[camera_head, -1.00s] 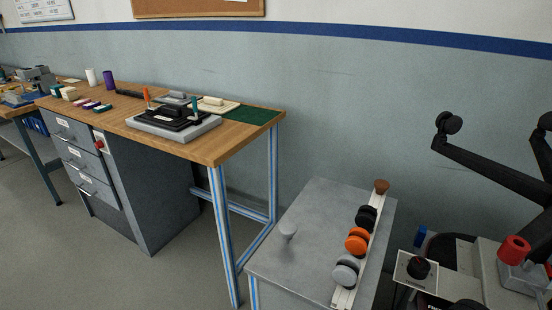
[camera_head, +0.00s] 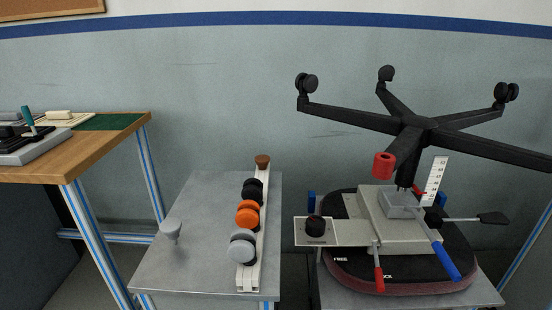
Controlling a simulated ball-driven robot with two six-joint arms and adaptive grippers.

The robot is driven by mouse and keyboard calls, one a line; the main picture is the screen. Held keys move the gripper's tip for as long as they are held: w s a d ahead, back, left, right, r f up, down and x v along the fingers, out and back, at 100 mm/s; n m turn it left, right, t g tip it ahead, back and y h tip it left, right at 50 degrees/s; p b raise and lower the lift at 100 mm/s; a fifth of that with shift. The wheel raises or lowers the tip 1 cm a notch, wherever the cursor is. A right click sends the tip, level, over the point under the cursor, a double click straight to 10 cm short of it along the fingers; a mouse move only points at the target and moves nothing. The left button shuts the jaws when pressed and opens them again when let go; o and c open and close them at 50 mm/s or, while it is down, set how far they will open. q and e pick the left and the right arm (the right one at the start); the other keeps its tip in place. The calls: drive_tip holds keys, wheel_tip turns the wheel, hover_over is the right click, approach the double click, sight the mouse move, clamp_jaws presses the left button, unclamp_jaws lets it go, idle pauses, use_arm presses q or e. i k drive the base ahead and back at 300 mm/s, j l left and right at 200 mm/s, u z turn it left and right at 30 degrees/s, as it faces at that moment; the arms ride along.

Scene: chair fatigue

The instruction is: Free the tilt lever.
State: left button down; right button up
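An upturned office-chair seat (camera_head: 345,258) lies on a grey stand, with a grey mechanism (camera_head: 372,210) on its underside. A red-handled lever (camera_head: 378,279) points down at the front, between a FREE label on its left and a partly hidden label ending in CK on its right. A blue-handled lever (camera_head: 446,263) slants down to the right. A black paddle lever (camera_head: 492,219) sticks out to the right. I cannot tell for certain which is the tilt lever. A black knob (camera_head: 315,228) sits on a pale plate at the left. Neither gripper shows.
A black five-arm base (camera_head: 413,124) with casters stands above the seat, with a red cylinder (camera_head: 384,165) near it. A grey bench (camera_head: 190,262) at centre left holds a rail of wheels (camera_head: 247,214). A wooden workbench (camera_head: 90,148) stands at the left.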

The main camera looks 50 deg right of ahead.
sight(378, 278)
drive_tip(key=z, duration=0.45)
drive_tip(key=l+z, duration=0.15)
drive_tip(key=z, duration=0.7)
drive_tip(key=i+z, duration=0.1)
drive_tip(key=z, duration=0.3)
drive_tip(key=l+z, duration=0.1)
drive_tip(key=z, duration=0.35)
